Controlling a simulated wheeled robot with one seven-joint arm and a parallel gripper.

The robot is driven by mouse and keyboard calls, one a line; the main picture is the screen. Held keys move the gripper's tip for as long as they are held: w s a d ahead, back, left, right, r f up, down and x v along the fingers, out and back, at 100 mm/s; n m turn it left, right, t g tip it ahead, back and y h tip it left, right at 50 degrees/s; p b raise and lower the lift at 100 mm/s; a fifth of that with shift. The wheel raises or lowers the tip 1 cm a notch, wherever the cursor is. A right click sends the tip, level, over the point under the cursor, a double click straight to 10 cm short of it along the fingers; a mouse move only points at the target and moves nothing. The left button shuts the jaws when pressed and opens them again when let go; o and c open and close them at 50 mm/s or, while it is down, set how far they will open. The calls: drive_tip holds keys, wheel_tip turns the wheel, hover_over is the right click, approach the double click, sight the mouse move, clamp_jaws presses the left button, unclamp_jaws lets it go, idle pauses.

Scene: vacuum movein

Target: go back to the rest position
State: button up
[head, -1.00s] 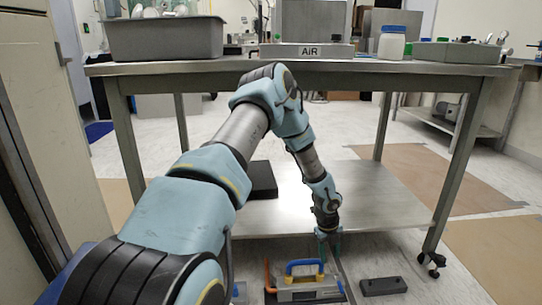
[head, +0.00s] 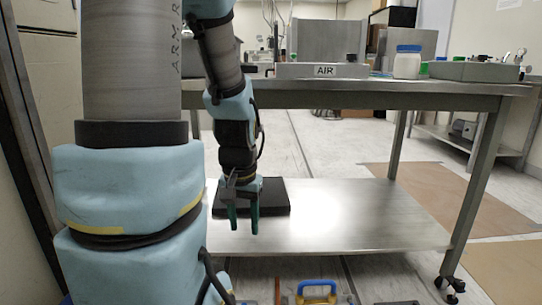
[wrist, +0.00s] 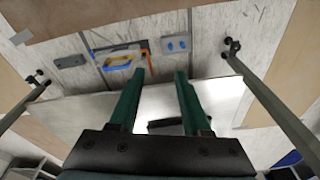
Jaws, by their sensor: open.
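My gripper (head: 243,219) hangs fingers down in front of the metal table's lower shelf, its two green fingers apart with nothing between them. It also shows in the wrist view (wrist: 160,76), open and empty. A tool with a blue and yellow handle (head: 316,291) lies on the floor at the bottom of the head view, partly cut off. In the wrist view the same blue-handled tool (wrist: 118,61) lies on the floor, apart from the fingers.
The metal table (head: 420,101) stands ahead, with a lower shelf (head: 365,225) bearing a black flat box (head: 273,196). An AIR-labelled box (head: 322,71) and a white jar with a blue lid (head: 407,62) stand on top. A wheeled leg (head: 451,285) is at right.

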wheel_tip(320, 180, up, 37)
drive_tip(key=s+n+p, duration=0.1)
drive_tip(key=p, duration=3.5)
drive_tip(key=shift+s+a+n, duration=0.2)
drive_tip(key=shift+a+n, duration=0.1)
drive_tip(key=shift+a, duration=0.05)
